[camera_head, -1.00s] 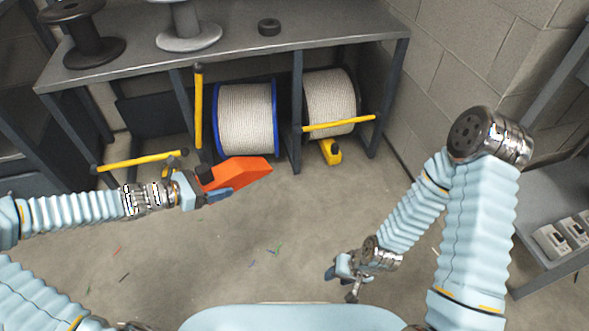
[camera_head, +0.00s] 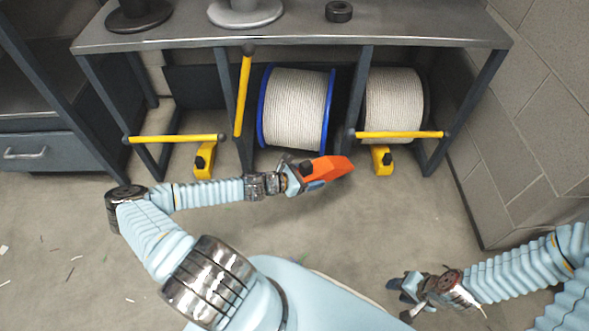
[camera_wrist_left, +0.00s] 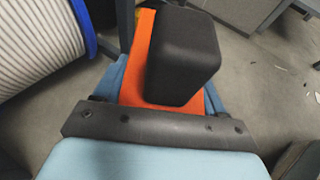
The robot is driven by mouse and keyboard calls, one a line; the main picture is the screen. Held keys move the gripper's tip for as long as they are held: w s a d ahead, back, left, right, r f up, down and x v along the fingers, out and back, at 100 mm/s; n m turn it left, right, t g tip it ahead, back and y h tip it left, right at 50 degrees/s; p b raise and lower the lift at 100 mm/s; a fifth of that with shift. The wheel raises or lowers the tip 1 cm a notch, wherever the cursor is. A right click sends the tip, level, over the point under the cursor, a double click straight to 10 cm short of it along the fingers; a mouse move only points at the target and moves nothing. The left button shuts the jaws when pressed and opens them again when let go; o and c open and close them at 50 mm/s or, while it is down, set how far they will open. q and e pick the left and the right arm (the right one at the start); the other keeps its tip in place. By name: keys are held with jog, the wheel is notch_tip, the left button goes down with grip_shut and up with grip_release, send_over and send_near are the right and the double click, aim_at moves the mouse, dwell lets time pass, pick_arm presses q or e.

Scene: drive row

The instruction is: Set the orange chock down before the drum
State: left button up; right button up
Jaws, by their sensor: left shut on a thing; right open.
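The orange chock (camera_head: 334,167) is a wedge with a black block on top. My left gripper (camera_head: 311,178) is shut on it in front of the blue-rimmed drum (camera_head: 297,108), which is wound with pale rope under the bench. In the left wrist view the orange chock (camera_wrist_left: 141,60) sits between the fingers, its black block hiding part of it, with the drum (camera_wrist_left: 38,45) at upper left. I cannot tell from these views whether the chock touches the floor. My right gripper (camera_head: 402,298) is open and empty at the lower right, over bare floor.
A yellow bar (camera_head: 242,96) stands upright left of the blue drum. A second rope drum (camera_head: 392,105) sits behind a level yellow bar (camera_head: 400,134), with a yellow chock (camera_head: 381,160) before it. Another yellow chock (camera_head: 204,160) stands at the left bay. The bench (camera_head: 290,36) overhangs them.

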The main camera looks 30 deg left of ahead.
pick_arm(q)
jog(key=a+f+n+y+b, duration=0.5)
jog(key=f+n+y, duration=0.7)
jog(key=f+y, duration=0.15)
jog(key=shift+n+y, duration=0.3)
jog(key=shift+y, duration=0.15)
jog(key=b+x, duration=0.1)
jog(key=x, duration=0.2)
jog(key=b+x, duration=0.1)
jog(key=x, duration=0.3)
jog(key=b+x, duration=0.1)
jog(key=x, duration=0.3)
jog(key=shift+s+a+f, duration=0.1)
jog(key=shift+a+f, duration=0.15)
jog(key=shift+f, duration=0.25)
jog(key=w+f, duration=0.1)
jog(key=w+a+f+b, duration=0.1)
jog(key=shift+w+a+f, duration=0.2)
jog(key=shift+w+a, duration=0.1)
jog(key=o, duration=1.4)
jog(key=shift+c, duration=0.2)
